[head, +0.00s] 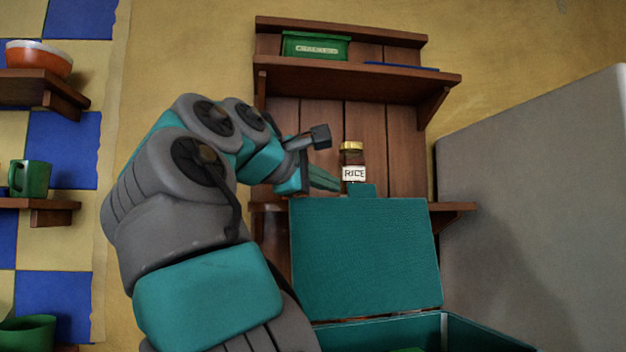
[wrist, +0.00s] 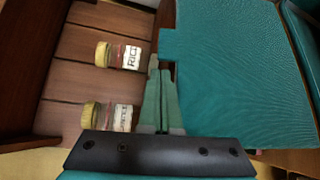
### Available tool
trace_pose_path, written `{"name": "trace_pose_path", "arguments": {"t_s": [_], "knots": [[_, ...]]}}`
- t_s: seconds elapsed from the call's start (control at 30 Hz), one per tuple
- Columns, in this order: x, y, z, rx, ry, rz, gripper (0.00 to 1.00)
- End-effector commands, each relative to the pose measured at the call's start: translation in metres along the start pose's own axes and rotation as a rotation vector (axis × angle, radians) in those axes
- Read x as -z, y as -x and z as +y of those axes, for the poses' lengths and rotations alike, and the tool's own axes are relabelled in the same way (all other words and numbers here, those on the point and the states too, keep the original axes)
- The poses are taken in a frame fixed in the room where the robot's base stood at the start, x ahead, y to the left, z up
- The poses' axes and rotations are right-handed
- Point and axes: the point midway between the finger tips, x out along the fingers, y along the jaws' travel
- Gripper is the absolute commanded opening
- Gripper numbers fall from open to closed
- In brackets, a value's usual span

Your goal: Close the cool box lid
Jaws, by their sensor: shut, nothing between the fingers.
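The cool box lid (head: 365,250) is teal and stands open, roughly upright, with a small tab on its top edge. It fills much of the right of the wrist view (wrist: 235,75). The open cool box (head: 490,335) shows only partly at the bottom of the head view. My gripper (head: 325,180) is shut and empty, near the top left corner of the lid. In the wrist view its fingers (wrist: 160,75) lie beside the lid's tab edge. I cannot tell whether they touch the lid.
A rice jar (head: 352,165) stands on the lower wooden shelf (head: 455,212) behind the lid. A second jar (wrist: 108,117) shows in the wrist view. A green box (head: 315,47) sits on the upper shelf. A large grey surface (head: 540,210) rises at right.

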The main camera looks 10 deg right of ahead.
Motion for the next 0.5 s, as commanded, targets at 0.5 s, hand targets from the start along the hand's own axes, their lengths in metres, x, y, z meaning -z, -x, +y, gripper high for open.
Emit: {"name": "trace_pose_path", "arguments": {"t_s": [0.5], "knots": [[0.000,-0.030,0.001,-0.003,-0.001,0.002,0.00]]}}
